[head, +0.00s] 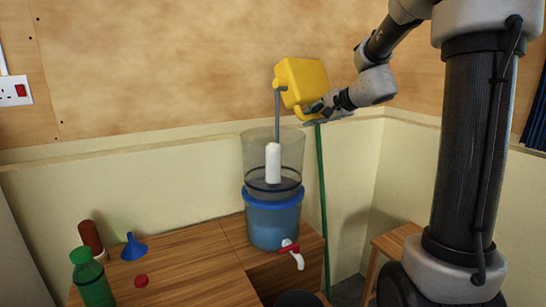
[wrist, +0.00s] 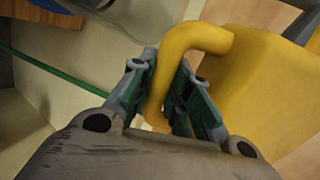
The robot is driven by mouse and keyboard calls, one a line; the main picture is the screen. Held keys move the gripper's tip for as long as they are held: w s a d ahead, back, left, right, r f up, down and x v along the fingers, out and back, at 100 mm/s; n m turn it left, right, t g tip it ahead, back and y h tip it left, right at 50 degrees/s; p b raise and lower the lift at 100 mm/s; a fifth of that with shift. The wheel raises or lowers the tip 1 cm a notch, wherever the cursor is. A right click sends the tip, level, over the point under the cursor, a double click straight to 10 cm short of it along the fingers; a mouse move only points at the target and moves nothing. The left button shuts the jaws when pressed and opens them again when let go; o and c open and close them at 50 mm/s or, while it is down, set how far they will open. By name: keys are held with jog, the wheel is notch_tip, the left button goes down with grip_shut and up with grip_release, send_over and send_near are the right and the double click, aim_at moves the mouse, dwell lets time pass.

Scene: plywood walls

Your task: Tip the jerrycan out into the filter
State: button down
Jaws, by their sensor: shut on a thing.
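The yellow jerrycan (head: 303,80) is held up and tilted above the filter, in front of the wall. My gripper (head: 315,107) is shut on its handle; in the wrist view the handle (wrist: 190,42) runs between the fingers (wrist: 168,98). A grey-blue stream (head: 277,115) falls from the jerrycan's spout into the filter (head: 258,150). The filter has a clear upper vessel with a white candle (head: 273,163) inside, and a lower blue-tinted vessel under a blue ring. A white tap with a red top (head: 291,252) is on its front.
The filter stands on a wooden table (head: 190,265). A green bottle (head: 92,278), a brown bottle (head: 91,238), a blue funnel (head: 133,247) and a red cap (head: 141,281) are at the left. A wooden stool (head: 395,243) stands at the right.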

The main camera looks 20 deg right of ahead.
jog(key=shift+w+d+f+n+t+h, duration=0.3)
jog(key=shift+d+f+n+h, duration=0.15)
jog(key=shift+d+f, duration=0.2)
dwell(1.5)
